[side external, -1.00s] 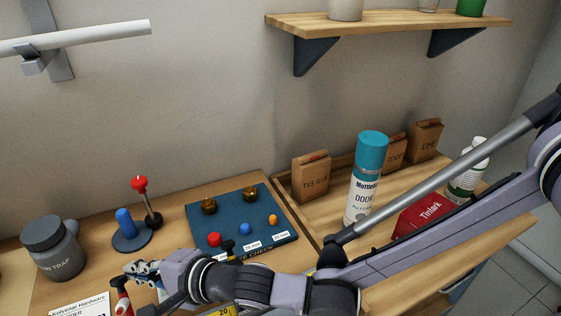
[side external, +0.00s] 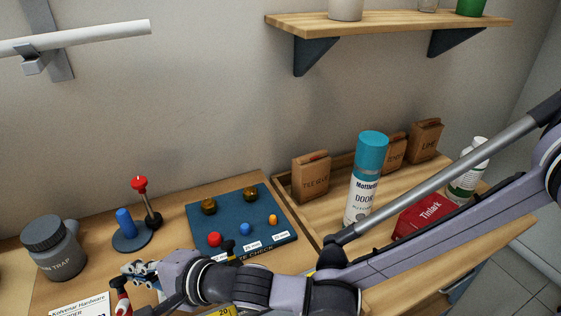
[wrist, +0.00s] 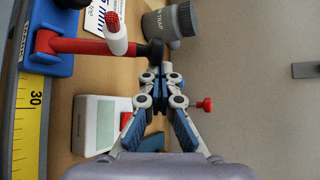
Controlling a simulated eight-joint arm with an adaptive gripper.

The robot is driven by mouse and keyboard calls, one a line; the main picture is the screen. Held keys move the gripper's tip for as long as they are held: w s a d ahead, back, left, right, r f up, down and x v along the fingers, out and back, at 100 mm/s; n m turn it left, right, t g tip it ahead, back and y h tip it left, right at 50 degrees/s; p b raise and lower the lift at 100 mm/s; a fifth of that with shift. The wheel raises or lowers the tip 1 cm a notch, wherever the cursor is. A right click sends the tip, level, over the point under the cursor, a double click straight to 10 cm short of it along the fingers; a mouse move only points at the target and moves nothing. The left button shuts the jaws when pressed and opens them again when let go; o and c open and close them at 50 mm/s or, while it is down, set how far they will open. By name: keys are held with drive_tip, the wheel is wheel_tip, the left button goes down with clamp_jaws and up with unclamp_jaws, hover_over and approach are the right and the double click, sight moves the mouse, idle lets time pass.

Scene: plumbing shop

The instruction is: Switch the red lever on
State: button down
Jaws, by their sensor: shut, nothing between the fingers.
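The red lever (wrist: 85,46) shows in the wrist view as a red bar from a blue base (wrist: 58,62), ending in a dark tip. In the side view a red part with a dark tip (side external: 121,294), apparently the same lever, shows at the lower edge, partly cut off. My gripper (wrist: 160,82) is shut and empty, its fingertips close to the lever's dark tip. I cannot tell whether they touch. In the side view my gripper (side external: 140,269) is just above and right of the red part, its wrist hiding some of the bench.
A grey jar (side external: 53,248) stands at the left. A red-topped black stem (side external: 141,186) and blue cylinder (side external: 125,221) rise behind my gripper. A blue board (side external: 235,205) with knobs lies right of them. A white device (wrist: 97,120) is near the fingers.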

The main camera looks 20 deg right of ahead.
drive_tip(key=shift+s+r, duration=0.5)
drive_tip(key=shift+s, duration=0.45)
drive_tip(key=shift+s+r, duration=0.4)
drive_tip(key=shift+s, duration=0.4)
drive_tip(key=shift+s+r, duration=0.15)
drive_tip(key=shift+s, duration=0.85)
drive_tip(key=shift+s+r, duration=0.1)
drive_tip(key=shift+s, duration=0.85)
drive_tip(key=shift+f, duration=0.1)
drive_tip(key=d+f, duration=0.2)
drive_tip(key=w+d+f, duration=0.1)
drive_tip(key=d+f, duration=0.4)
drive_tip(key=shift+w, duration=0.25)
drive_tip(key=shift+r, duration=0.15)
